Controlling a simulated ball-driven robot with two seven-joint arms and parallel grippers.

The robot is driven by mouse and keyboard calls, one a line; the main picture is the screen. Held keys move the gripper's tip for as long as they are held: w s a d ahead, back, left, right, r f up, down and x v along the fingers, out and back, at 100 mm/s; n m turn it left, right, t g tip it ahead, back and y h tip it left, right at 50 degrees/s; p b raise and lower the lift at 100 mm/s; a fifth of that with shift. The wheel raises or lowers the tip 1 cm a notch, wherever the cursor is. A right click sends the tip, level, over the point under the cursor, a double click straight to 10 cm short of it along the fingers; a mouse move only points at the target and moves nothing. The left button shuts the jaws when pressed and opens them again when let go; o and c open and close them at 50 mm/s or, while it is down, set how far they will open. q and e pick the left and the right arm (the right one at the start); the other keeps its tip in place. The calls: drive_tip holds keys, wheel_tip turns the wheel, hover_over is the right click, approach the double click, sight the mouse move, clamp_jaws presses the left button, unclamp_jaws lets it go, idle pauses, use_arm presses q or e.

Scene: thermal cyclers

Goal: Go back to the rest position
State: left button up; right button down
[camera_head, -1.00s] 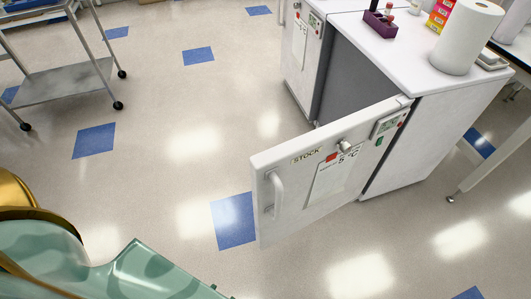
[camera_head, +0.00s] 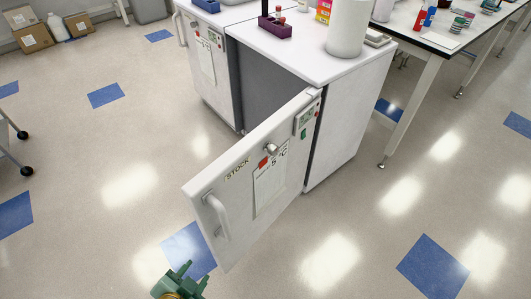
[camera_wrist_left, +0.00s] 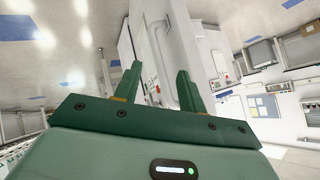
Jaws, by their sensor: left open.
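My left gripper (camera_head: 188,272) is at the bottom edge of the head view, green, with two fingers apart and nothing between them. It is below and in front of the open fridge door (camera_head: 240,190), apart from the door's white handle (camera_head: 216,216). In the left wrist view the gripper (camera_wrist_left: 158,72) also shows open, with the white door and its handle (camera_wrist_left: 160,75) beyond the fingers. The door is marked STOCK and 5 °C and stands wide open. My right gripper is not in view.
The white fridge (camera_head: 345,120) carries a paper roll (camera_head: 348,28) and a purple rack (camera_head: 275,27). A second white cabinet (camera_head: 210,60) stands to its left. A lab bench (camera_head: 425,40) is at the right.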

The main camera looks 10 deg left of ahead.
use_arm(q)
drive_tip(key=s+a+r+g+y, duration=0.3)
drive_tip(key=a+r+g+y, duration=0.15)
drive_tip(key=a+r, duration=0.6)
drive_tip(key=s+d+f+g+h, duration=0.1)
drive_tip(key=s+d+f, duration=0.2)
drive_tip(key=f, duration=0.9)
drive_tip(key=s+d+f+g+h, duration=0.1)
drive_tip(key=s+d+f, duration=0.15)
drive_tip(key=f, duration=0.85)
drive_tip(key=s+f+n+g+h, duration=0.1)
drive_tip(key=s+f, duration=0.6)
drive_tip(key=s, duration=0.3)
drive_tip(key=s+f+n+g, duration=0.2)
drive_tip(key=s+f, duration=0.6)
drive_tip(key=s, duration=0.3)
drive_tip(key=shift+s+f+n+h, duration=0.15)
drive_tip(key=shift+s+n+h, duration=0.15)
drive_tip(key=shift+h, duration=0.05)
